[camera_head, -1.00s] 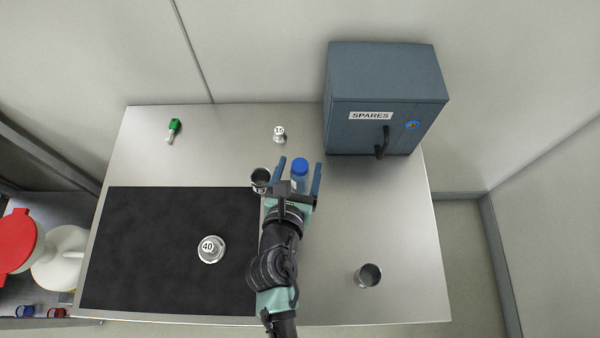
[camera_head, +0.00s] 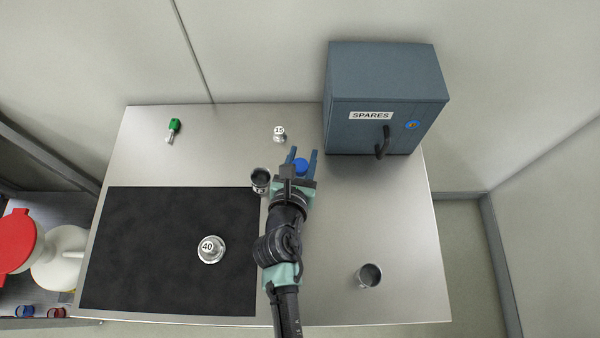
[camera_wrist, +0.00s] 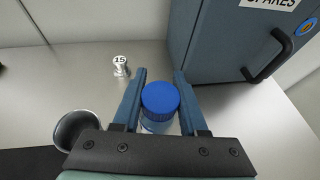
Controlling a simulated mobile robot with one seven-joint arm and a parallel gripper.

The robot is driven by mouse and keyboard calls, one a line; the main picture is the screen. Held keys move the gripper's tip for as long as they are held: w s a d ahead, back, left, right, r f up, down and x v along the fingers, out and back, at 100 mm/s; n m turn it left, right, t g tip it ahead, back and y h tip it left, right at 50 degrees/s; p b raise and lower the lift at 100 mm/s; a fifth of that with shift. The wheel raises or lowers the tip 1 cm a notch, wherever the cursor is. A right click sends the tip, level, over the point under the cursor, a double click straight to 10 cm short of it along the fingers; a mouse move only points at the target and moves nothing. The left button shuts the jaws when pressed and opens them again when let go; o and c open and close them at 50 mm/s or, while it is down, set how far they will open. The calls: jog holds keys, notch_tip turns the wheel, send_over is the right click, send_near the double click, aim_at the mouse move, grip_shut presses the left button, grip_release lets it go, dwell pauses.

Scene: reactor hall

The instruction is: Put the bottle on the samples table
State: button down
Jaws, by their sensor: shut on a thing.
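The bottle with a blue cap (camera_head: 301,166) is upright between the fingers of my gripper (camera_head: 302,160), on the steel table (camera_head: 350,220). In the wrist view, the bottle's blue cap (camera_wrist: 160,98) shows between the two blue fingers of my gripper (camera_wrist: 160,85), which is shut on it. Most of the bottle's body is hidden below the cap and behind the gripper. I cannot tell whether its base touches the table. No sign in view names a samples table.
A metal cup (camera_head: 260,178) stands close left of my gripper. A blue SPARES cabinet (camera_head: 375,120) stands behind right. A small 15 weight (camera_head: 279,133), a green-topped item (camera_head: 174,127), a 40 weight (camera_head: 210,250) on a black mat (camera_head: 150,280) and another cup (camera_head: 368,275) are also there.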

notch_tip(320, 180, up, 10)
jog(key=p, duration=0.3)
jog(key=s+f, duration=0.2)
jog(key=s, duration=0.1)
jog(key=s+f+n+y, duration=0.1)
jog(key=s+f, duration=0.1)
jog(key=s, duration=0.1)
jog(key=s+f+n+y, duration=0.1)
jog(key=s+f, duration=0.2)
jog(key=shift+s+a, duration=0.2)
jog(key=shift+s, duration=0.15)
jog(key=shift+s+a+f+y, duration=0.15)
jog(key=shift+s+f+y, duration=0.15)
jog(key=shift+s, duration=0.1)
